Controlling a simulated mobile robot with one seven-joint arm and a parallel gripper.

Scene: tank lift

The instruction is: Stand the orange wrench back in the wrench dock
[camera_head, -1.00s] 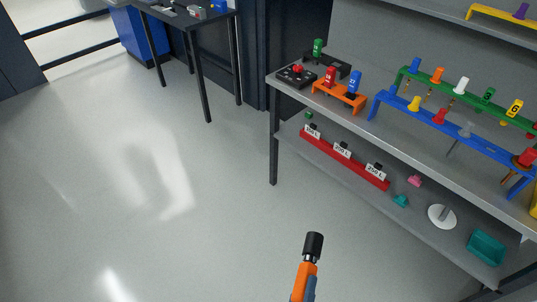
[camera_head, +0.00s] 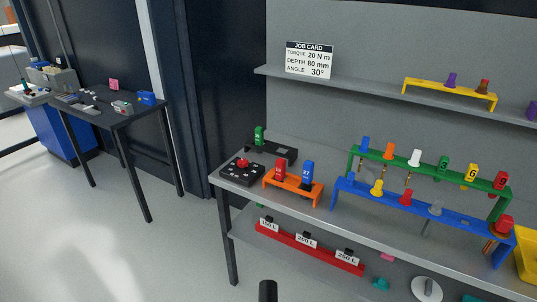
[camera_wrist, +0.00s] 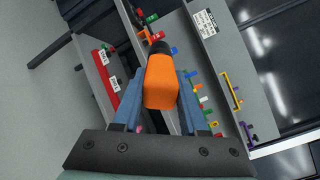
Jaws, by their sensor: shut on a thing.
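The orange wrench (camera_wrist: 160,82) is between the two blue fingers of my gripper (camera_wrist: 160,92) in the wrist view, its orange body toward the camera and its black end beyond. In the head view only the wrench's black tip (camera_head: 268,291) shows at the bottom edge, in front of the shelf unit; my gripper is out of that view. A small orange stand (camera_head: 318,195) on the shelf's worktop holds a red and a blue upright piece. None of the racks is marked as the wrench dock, so I cannot tell which it is.
The grey worktop (camera_head: 340,226) carries a green rack (camera_head: 430,174), a blue rack (camera_head: 385,194) and a black button box (camera_head: 240,173). A red labelled bar (camera_head: 320,253) is on the lower shelf. A dark side table (camera_head: 130,113) stands left. Floor at left is clear.

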